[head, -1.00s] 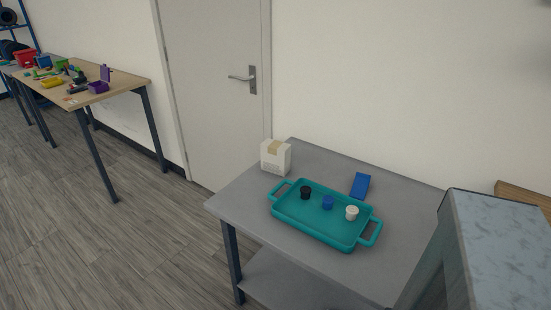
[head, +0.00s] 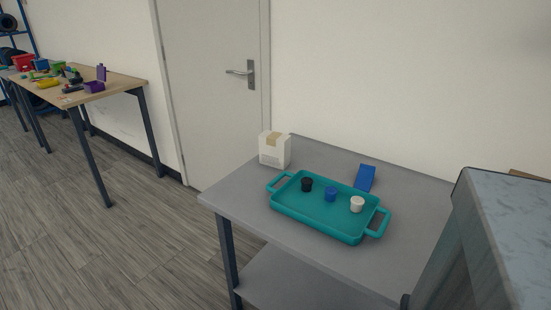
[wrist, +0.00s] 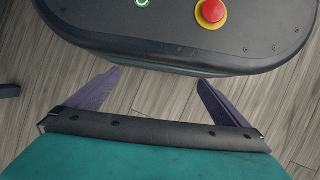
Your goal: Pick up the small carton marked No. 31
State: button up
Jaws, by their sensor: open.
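A small white carton (head: 275,149) with a tan strip over its top stands upright at the back left corner of the grey table (head: 237,196), behind a teal tray. Any number on it is too small to read. My gripper (wrist: 160,76) shows in the wrist view with its two dark purple fingers spread apart and nothing between them. It is over the floor beside my own body, away from the carton. The head view does not show my gripper.
The teal tray (head: 285,208) holds a black, a blue and a white small round piece. A blue block (head: 365,177) lies behind it. A tall grey block (head: 500,240) stands at the right. A wooden table (head: 122,84) with coloured items is at the left. The floor between is clear.

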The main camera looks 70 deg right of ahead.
jog(key=w+d+r+n+t+h, duration=0.35)
jog(key=w+d+r, duration=0.35)
jog(key=w+d, duration=0.45)
jog(key=w+d+r+n+t+h, duration=0.2)
jog(key=w+d+r+n+t, duration=0.15)
jog(key=w+d+r, duration=0.55)
jog(key=w+d+r+n+t+h, duration=0.1)
jog(key=w+d+r+n+h, duration=0.25)
jog(key=d+r, duration=0.8)
jog(key=w+d+r+n+t+h, duration=0.25)
jog(key=w+d+r+n, duration=0.2)
jog(key=d+r, duration=0.7)
jog(key=s+d+r+n+h, duration=0.2)
jog(key=d+r, duration=0.3)
jog(key=r, duration=0.3)
jog(key=s+d+r+n+h, duration=0.2)
jog(key=d+r, duration=0.4)
jog(key=r, duration=0.2)
jog(key=m+g+h, duration=0.2)
jog(key=m+g, duration=0.1)
jog(key=g, duration=0.5)
send_near(275, 150)
jog(key=d+r, duration=0.3)
jog(key=shift+w+d+r+b, duration=0.15)
jog(key=shift+w+b, duration=0.2)
jog(key=shift+w, duration=0.1)
